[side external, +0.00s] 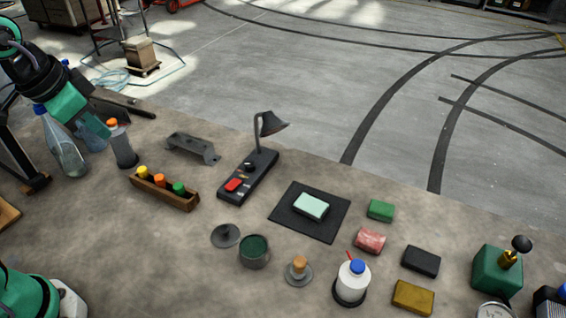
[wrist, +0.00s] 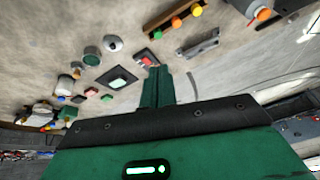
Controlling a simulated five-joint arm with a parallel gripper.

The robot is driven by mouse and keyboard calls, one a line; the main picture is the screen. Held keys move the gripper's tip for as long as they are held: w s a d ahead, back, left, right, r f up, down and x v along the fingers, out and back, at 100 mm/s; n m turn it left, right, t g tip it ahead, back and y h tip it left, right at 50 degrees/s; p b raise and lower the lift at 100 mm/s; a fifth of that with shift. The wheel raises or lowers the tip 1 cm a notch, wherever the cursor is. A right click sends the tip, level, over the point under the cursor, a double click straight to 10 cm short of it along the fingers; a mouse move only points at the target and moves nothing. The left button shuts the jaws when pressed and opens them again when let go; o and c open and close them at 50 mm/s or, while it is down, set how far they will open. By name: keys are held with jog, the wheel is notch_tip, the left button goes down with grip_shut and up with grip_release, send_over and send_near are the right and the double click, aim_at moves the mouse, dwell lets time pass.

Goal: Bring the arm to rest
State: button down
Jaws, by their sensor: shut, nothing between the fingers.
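My gripper (side external: 100,131) is at the left of the side view, green and black, tilted down to the right. It appears in front of or among the bottles there; I cannot tell the exact gap. Its green fingers also show in the wrist view (wrist: 157,72), pressed together with nothing between them. A clear bottle with a blue cap (side external: 63,145) stands to its left. A grey bottle with an orange cap (side external: 122,145) stands just right of the fingertips.
A wooden rack with coloured caps (side external: 164,192), a dark bracket (side external: 193,148) and a lamp on a black base (side external: 249,175) stand on the bench. A black mat (side external: 330,227) bears a pale green block (side external: 311,206). Several blocks and a white bottle (side external: 352,281) are at right.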

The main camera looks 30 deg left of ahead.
jog(key=s+a+f+n+t, duration=0.1)
jog(key=s+f+n, duration=0.1)
jog(key=s, duration=0.3)
jog(key=shift+s+a+f+n, duration=0.2)
jog(key=shift+f+n, duration=0.05)
jog(key=shift+n, duration=0.55)
jog(key=shift+w, duration=0.1)
jog(key=w+d+r+m+g, duration=0.1)
jog(key=w+d+m+g, duration=0.15)
jog(key=w+m, duration=0.35)
jog(key=w+d+r+m+g, duration=0.1)
jog(key=w+d+m, duration=0.2)
jog(key=w, duration=0.5)
jog(key=w+d+f+m+g, duration=0.3)
jog(key=w+d+f+m, duration=0.4)
jog(key=w, duration=0.5)
notch_tip(320, 180, down, 2)
jog(key=shift+d+f+m+y, duration=0.1)
jog(key=shift+d+m+y, duration=0.2)
jog(key=shift+m, duration=0.7)
jog(key=shift+f+g, duration=0.15)
jog(key=shift+g, duration=0.1)
